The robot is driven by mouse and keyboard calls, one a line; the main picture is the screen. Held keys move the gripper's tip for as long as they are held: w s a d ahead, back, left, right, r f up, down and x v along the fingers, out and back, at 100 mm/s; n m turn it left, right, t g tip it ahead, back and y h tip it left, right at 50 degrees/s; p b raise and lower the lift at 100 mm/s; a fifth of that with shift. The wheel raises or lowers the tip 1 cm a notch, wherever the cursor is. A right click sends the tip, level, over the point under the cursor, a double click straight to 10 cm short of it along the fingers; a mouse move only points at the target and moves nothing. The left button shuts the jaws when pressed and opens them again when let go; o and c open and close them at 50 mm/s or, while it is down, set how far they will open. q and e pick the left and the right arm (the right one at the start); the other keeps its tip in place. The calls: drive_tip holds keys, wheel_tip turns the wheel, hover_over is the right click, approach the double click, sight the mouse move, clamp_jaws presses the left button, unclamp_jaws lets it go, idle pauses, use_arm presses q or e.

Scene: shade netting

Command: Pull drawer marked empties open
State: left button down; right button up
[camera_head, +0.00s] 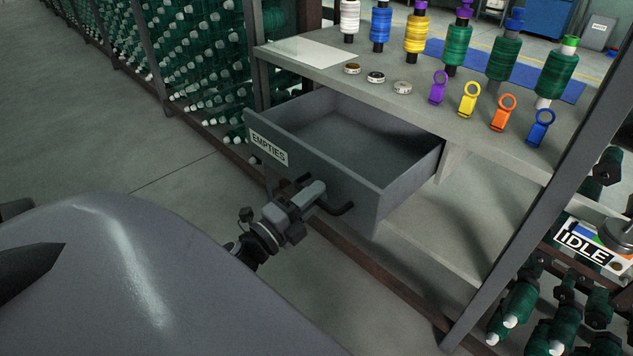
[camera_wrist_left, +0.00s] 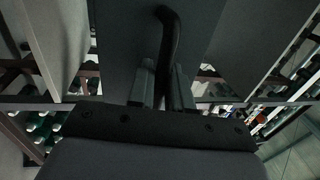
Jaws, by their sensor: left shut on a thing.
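The grey drawer (camera_head: 375,198) carries a white label reading EMPTIES (camera_head: 269,148) on its front. It stands well out from under the tabletop, and its inside is bare. A dark bar handle (camera_head: 340,209) sits on the drawer front. My left gripper (camera_head: 309,193) is shut on this handle. In the left wrist view the handle (camera_wrist_left: 168,40) runs down between the two fingers (camera_wrist_left: 160,88). The fingers hide part of the handle. My right gripper is not in view.
The grey table (camera_head: 500,135) above the drawer holds several thread spools (camera_head: 458,42), small round tins (camera_head: 376,77) and coloured ring-topped clips (camera_head: 469,99). A grey upright post (camera_head: 540,190) stands at the right, by an IDLE sign (camera_head: 588,246). Bare floor (camera_head: 180,170) lies at left.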

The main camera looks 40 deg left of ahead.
use_arm(q)
drive_tip(key=c, duration=1.2)
unclamp_jaws()
drive_tip(key=v, duration=0.7)
drive_tip(key=shift+s, duration=0.1)
